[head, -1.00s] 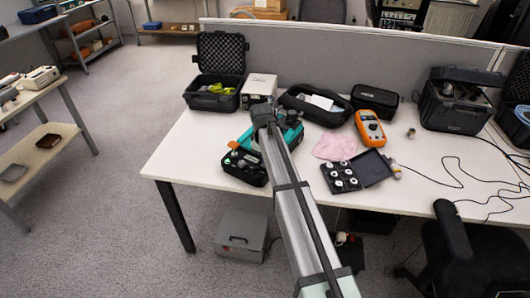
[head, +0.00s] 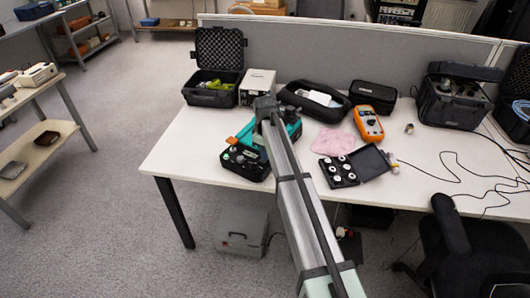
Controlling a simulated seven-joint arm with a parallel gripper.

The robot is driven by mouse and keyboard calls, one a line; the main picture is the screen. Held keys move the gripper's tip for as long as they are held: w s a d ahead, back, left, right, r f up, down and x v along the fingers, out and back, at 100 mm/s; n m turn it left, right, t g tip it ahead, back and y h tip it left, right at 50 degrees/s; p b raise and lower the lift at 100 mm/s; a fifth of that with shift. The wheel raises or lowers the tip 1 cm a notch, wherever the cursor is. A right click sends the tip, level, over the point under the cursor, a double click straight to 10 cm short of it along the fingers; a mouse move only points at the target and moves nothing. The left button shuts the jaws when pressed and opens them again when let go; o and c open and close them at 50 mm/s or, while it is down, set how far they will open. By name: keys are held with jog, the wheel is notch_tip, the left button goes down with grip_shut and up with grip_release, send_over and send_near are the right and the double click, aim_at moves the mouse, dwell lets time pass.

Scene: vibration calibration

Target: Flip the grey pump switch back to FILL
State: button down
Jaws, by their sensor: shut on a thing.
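The teal and black device (head: 246,162) sits near the left front edge of the white table, with small knobs or buttons on its black front part. A grey pump switch and a FILL marking are too small to make out. My arm reaches up from the bottom of the head view and ends over the device, covering its middle and right. My gripper is hidden behind the arm's end, so its fingers and anything between them do not show.
Behind the device stand an open black case (head: 213,85), a light box (head: 257,87) and a soft black case (head: 314,103). To the right lie a pink cloth (head: 333,142), an open small-parts case (head: 337,172), an orange multimeter (head: 368,124) and loose cables.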

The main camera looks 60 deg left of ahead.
jog(key=shift+w+d+f, duration=0.1)
jog(key=shift+d+f, duration=0.05)
jog(key=shift+f, duration=0.4)
jog(key=shift+s+d, duration=0.2)
jog(key=shift+s, duration=0.3)
jog(key=shift+s+d, duration=0.2)
jog(key=shift+s, duration=0.25)
jog(key=shift+s+r, duration=0.1)
jog(key=shift+r, duration=0.05)
notch_tip(320, 180, up, 15)
jog(key=w, duration=0.1)
jog(key=shift+w+a, duration=0.2)
jog(key=shift+a, duration=0.2)
